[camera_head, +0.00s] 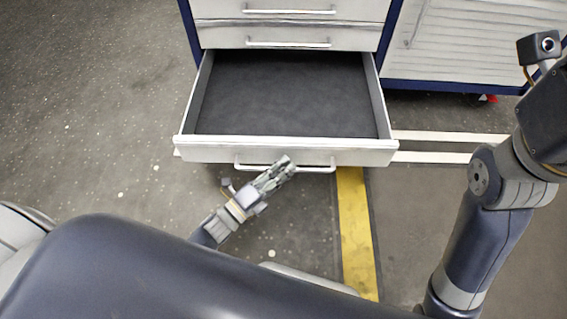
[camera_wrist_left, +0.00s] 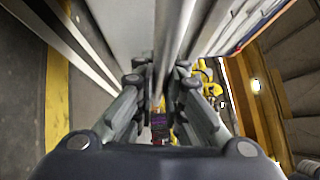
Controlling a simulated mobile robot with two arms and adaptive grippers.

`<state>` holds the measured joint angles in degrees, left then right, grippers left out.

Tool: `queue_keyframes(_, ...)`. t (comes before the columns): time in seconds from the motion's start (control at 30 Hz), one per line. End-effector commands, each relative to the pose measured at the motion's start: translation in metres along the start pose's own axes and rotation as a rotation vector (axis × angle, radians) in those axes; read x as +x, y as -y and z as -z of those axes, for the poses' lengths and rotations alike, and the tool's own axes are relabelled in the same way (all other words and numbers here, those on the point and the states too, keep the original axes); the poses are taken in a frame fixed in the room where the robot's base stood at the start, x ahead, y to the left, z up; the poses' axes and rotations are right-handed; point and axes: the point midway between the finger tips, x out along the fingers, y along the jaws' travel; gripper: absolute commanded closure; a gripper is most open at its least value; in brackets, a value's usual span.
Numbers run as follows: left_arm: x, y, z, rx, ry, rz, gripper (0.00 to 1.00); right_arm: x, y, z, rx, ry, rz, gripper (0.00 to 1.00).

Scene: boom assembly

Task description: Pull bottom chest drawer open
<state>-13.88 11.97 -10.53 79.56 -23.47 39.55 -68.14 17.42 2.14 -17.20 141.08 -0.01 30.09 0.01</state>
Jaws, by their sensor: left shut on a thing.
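The bottom chest drawer (camera_head: 290,110) is pulled out from the chest and shows its empty dark interior. Its bar handle (camera_head: 315,168) runs along the lower part of the pale front. My left gripper (camera_head: 287,165) is at the middle of this handle and shut on it. In the left wrist view the handle bar (camera_wrist_left: 173,40) runs between the fingers of my left gripper (camera_wrist_left: 163,85). My right arm shows at the right of the head view, but its gripper is out of sight.
The closed drawers (camera_head: 290,30) of the chest are above the open one. A pale cabinet (camera_head: 470,45) with blue trim stands to the right. A yellow floor stripe (camera_head: 354,230) runs below the drawer. The floor at left is clear.

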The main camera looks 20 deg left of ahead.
Motion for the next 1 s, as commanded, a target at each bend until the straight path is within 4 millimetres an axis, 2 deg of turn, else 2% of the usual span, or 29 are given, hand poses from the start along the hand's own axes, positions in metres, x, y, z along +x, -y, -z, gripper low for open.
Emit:
queue_keyframes(0.2,-0.001,-0.001,-0.001,-0.001,0.002,-0.003,1.00,0.000,0.000,0.000,0.000,0.001,0.000,0.20)
queue_keyframes(0.23,-0.001,-0.001,-0.001,-0.001,0.002,-0.003,0.88,0.000,0.000,0.000,0.000,0.001,0.000,0.20)
queue_keyframes(0.27,-0.001,-0.001,-0.001,-0.001,0.002,-0.003,0.81,0.000,0.000,0.000,0.000,0.001,0.000,0.20)
queue_keyframes(0.67,-0.004,-0.001,0.000,-0.001,0.001,-0.002,0.81,0.001,0.000,0.001,-0.001,-0.004,0.001,0.20)
queue_keyframes(0.77,-0.016,-0.001,0.000,-0.001,0.000,-0.003,0.81,0.001,0.000,0.001,-0.001,-0.003,0.001,0.20)
queue_keyframes(1.0,-0.066,-0.002,0.000,-0.001,0.002,-0.006,0.81,0.000,0.000,0.001,0.000,-0.002,0.001,0.20)
